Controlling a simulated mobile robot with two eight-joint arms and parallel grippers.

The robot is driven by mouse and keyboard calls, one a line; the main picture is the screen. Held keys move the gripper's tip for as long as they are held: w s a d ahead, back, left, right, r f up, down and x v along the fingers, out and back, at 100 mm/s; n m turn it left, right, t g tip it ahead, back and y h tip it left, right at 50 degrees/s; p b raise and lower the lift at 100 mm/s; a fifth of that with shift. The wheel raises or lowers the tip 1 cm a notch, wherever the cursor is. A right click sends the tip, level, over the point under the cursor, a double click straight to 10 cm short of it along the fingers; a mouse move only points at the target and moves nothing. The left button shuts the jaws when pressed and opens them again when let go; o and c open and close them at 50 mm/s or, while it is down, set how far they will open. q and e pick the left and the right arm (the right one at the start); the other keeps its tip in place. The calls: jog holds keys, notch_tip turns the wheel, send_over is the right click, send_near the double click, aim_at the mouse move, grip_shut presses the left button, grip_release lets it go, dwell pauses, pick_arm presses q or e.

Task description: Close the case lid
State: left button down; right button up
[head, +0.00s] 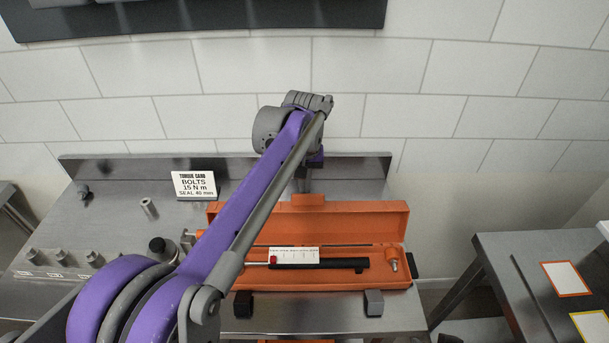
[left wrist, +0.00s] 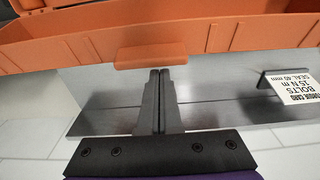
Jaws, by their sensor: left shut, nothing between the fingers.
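The orange case (head: 411,282) lies open on the steel bench, its lid (head: 360,220) standing up at the back. An orange tab (head: 308,200) sticks up from the middle of the lid's top edge; it also shows in the left wrist view (left wrist: 150,55). My left gripper (left wrist: 160,72) is shut and empty, its fingertips close to that tab; I cannot tell whether they touch. In the head view my left gripper (head: 309,184) is just above and behind the lid's edge, partly hidden by my arm. My right gripper is out of view.
In the case lie a black tool with a red end (head: 330,263), a white scale card (head: 293,254) and a small fitting (head: 393,260). Two dark latches (head: 374,303) hang at the front. A torque card (head: 194,186) stands left of the case. The wall is close behind the bench.

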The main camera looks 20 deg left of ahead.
pick_arm(q)
jog(key=shift+s+d, duration=0.1)
jog(key=shift+s, duration=0.25)
jog(key=shift+s+d+r, duration=0.1)
jog(key=shift+s+r, duration=0.05)
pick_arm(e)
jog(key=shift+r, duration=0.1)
